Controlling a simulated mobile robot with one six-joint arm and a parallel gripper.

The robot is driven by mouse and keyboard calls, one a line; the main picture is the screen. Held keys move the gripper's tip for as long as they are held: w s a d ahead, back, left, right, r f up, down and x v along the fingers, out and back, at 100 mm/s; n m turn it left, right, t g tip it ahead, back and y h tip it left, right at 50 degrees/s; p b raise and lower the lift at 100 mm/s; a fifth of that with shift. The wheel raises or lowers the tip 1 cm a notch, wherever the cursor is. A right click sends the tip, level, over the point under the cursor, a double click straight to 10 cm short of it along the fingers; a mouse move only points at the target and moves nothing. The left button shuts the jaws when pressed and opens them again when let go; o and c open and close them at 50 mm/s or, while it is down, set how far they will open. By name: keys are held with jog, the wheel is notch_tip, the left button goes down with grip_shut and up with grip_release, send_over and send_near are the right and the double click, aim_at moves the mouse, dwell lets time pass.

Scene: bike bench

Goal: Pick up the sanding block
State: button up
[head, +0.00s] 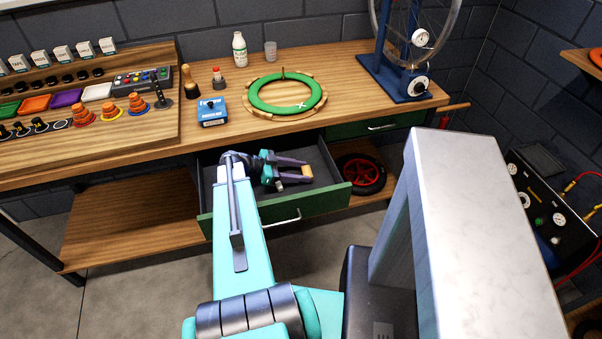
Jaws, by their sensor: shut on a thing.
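My gripper (302,170) is over the open green-fronted drawer (325,203) under the bench. Its two purple fingers point right and stand a little apart. A small tan block (307,171), which looks like the sanding block, sits between the fingertips, and the gripper is shut on it. Most of the block is hidden by the fingers. I cannot tell whether it still touches the drawer floor.
A green ring on a wooden stand (286,112), a blue box (212,112) and a white bottle (239,50) stand on the bench (340,77). A blue wheel stand (395,75) is at the back right. A red-rimmed wheel (360,174) lies right of the drawer.

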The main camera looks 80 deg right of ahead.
notch_tip(320, 180, up, 10)
jog(key=b, duration=0.2)
jog(key=shift+f, duration=0.2)
dwell(0.3)
jog(key=shift+s, duration=0.1)
dwell(0.6)
